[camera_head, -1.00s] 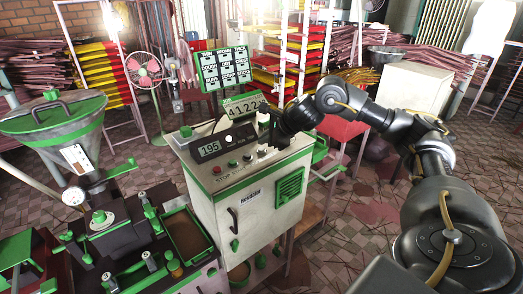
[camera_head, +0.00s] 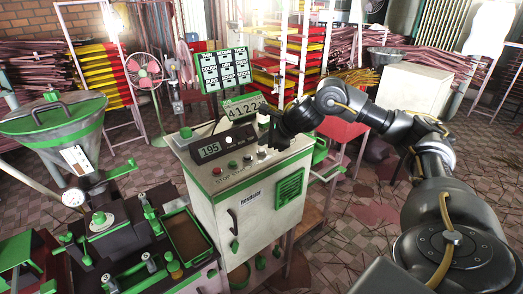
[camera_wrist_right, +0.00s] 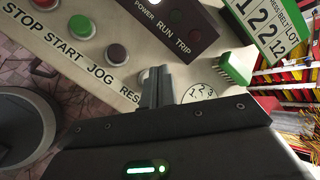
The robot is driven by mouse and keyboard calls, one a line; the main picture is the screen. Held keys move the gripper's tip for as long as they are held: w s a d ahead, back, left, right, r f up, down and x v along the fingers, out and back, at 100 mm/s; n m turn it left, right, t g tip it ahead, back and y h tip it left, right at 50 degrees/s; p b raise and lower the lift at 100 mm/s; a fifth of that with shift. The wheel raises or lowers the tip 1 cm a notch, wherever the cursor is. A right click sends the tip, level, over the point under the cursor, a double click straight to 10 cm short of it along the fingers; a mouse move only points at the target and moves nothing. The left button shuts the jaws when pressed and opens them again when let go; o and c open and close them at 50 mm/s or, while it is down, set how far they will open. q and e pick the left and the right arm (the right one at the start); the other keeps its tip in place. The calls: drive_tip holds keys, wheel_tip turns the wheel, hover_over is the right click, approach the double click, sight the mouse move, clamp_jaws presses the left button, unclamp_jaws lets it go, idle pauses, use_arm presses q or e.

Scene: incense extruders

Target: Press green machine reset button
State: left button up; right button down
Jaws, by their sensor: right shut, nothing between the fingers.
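The pale machine cabinet with green trim (camera_head: 257,211) stands in the middle of the head view. Its sloped panel has a red STOP button (camera_wrist_right: 44,4), a green START button (camera_wrist_right: 80,26) and a dark JOG button (camera_wrist_right: 117,53) in a row. The lettering "RES" (camera_wrist_right: 130,97) follows JOG and is cut off by my gripper. My right gripper (camera_wrist_right: 157,75) is shut and empty, with its fingers over the panel at the end of that row. My left gripper is not in view.
A dark display box (camera_head: 223,146) reading 195 stands on the panel behind the buttons. A green-edged number board (camera_head: 243,106) rises behind it. A hopper machine (camera_head: 60,140) stands at the left.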

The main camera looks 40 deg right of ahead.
idle(0.7)
drive_tip(key=shift+f+b, duration=0.45)
drive_tip(key=shift+f+b, duration=0.5)
drive_tip(key=shift+f, duration=0.05)
idle(0.6)
drive_tip(key=shift+r, duration=0.1)
drive_tip(key=shift+r+p, duration=0.8)
drive_tip(key=shift+r, duration=0.1)
wheel_tip(320, 180, up, 5)
drive_tip(key=p, duration=0.4)
drive_tip(key=shift+f, duration=0.1)
idle(0.8)
